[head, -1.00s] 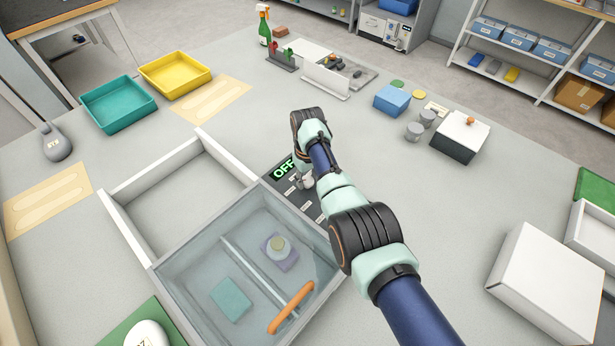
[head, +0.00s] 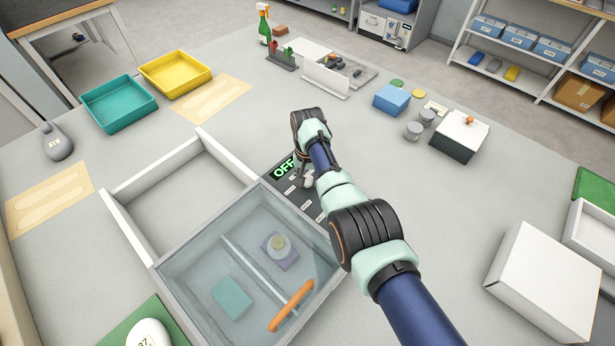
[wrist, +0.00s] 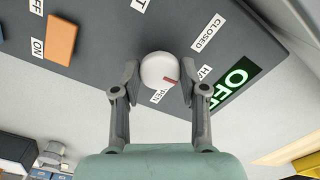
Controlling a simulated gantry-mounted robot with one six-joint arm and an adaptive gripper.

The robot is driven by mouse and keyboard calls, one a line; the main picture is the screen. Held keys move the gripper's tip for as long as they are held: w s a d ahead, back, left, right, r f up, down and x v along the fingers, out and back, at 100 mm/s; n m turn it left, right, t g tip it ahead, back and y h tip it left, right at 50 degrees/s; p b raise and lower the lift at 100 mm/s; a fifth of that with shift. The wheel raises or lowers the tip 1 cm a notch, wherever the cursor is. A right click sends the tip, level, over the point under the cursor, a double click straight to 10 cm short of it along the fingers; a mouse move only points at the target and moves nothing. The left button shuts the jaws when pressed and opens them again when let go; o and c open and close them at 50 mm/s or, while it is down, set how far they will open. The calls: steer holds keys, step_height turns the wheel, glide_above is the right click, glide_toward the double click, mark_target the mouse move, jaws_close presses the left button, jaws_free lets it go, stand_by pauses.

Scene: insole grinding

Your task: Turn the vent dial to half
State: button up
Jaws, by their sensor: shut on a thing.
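The vent dial (wrist: 158,68) is a round white knob with a red mark, on a dark panel (wrist: 100,30). In the wrist view its labels read CLOSED (wrist: 207,32), a partly hidden one starting HA (wrist: 205,70), and a partly hidden one ending PEN (wrist: 157,97). The red mark points down and right, between the HA and PEN labels. My gripper (wrist: 158,78) is shut on the dial, one finger on each side. In the head view my gripper (head: 307,182) is over the panel, and my arm hides part of it.
A green OFF display (head: 284,168) is on the panel, with an orange switch (wrist: 61,37) near an ON label. A clear-lidded box (head: 200,285) with an orange handle (head: 291,305) stands close to the panel's left. Open table lies to the right of my arm.

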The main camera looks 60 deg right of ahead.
mark_target(307, 179)
stand_by(0.3)
steer(key=o, duration=1.1)
steer(key=shift+o, duration=0.2)
step_height(307, 179, up, 12)
